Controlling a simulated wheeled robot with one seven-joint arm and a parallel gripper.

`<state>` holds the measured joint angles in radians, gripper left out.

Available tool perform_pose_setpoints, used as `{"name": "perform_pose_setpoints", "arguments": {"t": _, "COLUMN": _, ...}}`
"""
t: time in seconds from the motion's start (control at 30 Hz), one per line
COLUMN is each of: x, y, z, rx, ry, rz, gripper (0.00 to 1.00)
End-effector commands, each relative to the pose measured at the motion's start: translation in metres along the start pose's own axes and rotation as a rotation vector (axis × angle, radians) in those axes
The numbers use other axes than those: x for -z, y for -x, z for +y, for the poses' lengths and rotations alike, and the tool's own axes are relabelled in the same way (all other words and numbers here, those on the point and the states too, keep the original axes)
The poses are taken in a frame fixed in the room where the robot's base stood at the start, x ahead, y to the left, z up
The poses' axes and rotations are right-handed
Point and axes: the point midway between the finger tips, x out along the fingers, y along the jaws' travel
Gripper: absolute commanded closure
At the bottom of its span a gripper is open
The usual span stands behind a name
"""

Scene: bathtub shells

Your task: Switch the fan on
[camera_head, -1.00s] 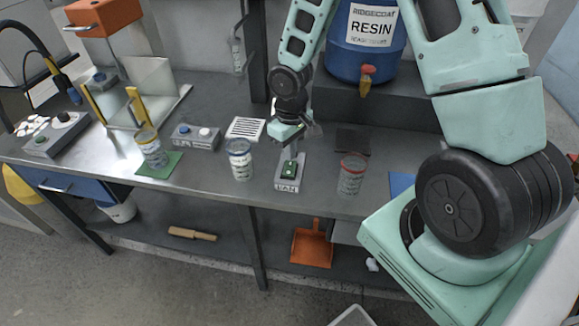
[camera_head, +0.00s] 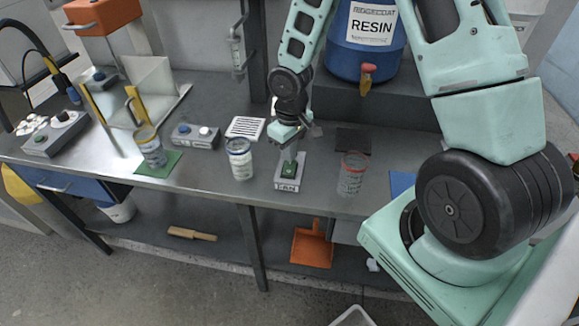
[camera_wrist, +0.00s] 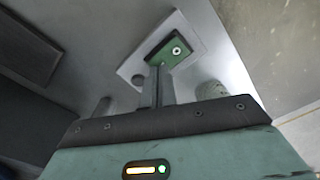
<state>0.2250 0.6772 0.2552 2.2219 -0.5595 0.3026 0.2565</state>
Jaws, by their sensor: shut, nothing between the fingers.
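The fan switch is a small grey box (camera_head: 287,185) labelled FAN on the workbench, with a green rocker (camera_head: 289,168) on top. In the wrist view the green rocker (camera_wrist: 172,47) shows a pale round mark at one end. My gripper (camera_head: 292,155) points down at the rocker with its fingers together and empty. In the wrist view the fingertips (camera_wrist: 157,72) overlap the near end of the rocker. They are at or very close to its surface; I cannot tell whether they touch. The fingers hide part of the rocker.
A two-button grey box (camera_head: 195,135) is farther left. A blue resin drum (camera_head: 365,45) with a tap stands behind on a raised shelf.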

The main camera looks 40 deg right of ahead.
Motion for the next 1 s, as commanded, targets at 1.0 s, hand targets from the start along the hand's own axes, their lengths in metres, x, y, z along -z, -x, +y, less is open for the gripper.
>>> {"name": "perform_pose_setpoints", "arguments": {"t": 1.0, "x": 0.000, "y": -0.008, "z": 0.000, "rx": 0.000, "ry": 0.001, "rz": -0.001, "gripper": 1.00}}
